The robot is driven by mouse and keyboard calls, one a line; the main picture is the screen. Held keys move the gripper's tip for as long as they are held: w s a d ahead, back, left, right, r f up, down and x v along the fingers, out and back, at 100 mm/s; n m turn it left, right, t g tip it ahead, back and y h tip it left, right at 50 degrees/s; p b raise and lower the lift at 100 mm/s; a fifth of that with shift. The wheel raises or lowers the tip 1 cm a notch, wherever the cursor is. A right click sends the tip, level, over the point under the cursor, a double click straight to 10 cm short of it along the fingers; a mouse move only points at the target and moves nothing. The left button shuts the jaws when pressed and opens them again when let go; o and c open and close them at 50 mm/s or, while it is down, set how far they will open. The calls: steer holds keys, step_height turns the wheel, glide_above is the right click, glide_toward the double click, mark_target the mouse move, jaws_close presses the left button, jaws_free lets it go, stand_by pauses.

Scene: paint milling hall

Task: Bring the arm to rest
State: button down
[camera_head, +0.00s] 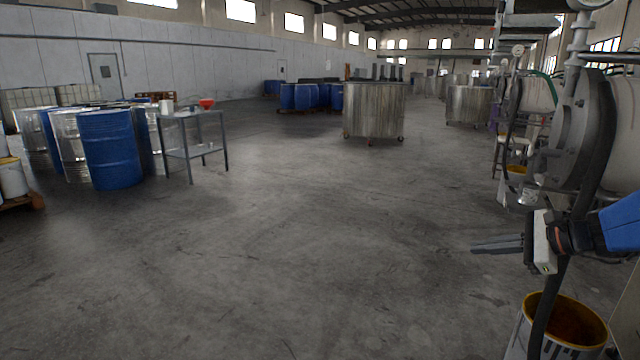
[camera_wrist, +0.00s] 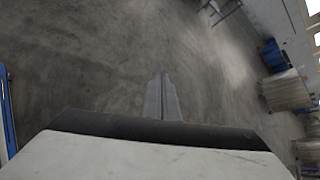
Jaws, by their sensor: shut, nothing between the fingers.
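My gripper (camera_head: 474,247) is at the right of the head view, on the end of my blue arm. Its fingers point left and are shut with nothing between them. In the wrist view the closed fingers (camera_wrist: 160,96) show over bare concrete floor. My arm is stretched out beside the milling machine (camera_head: 585,130), and a dark hose (camera_head: 560,290) hangs close to the gripper's body; I cannot tell if they touch.
A bucket with a yellow rim (camera_head: 524,322) stands below my gripper. A blue drum (camera_head: 110,150) and a small metal table (camera_head: 207,153) stand at left. A steel vat (camera_head: 375,111) is further back. The middle floor is free.

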steer(key=s+a+f+n+g+h, duration=0.2)
steer(key=s+a+f+n+g, duration=0.25)
steer(key=s+a+n, duration=0.6)
steer(key=s+f+n+h, duration=0.2)
steer(key=s+n+h, duration=0.1)
steer(key=s+n, duration=0.2)
steer(key=s+a+f+n+h, duration=0.1)
steer(key=s+f+n+h, duration=0.1)
steer(key=s+n, duration=0.3)
steer(key=s, duration=0.3)
steer(key=shift+a+h, duration=0.15)
steer(key=shift+h, duration=0.25)
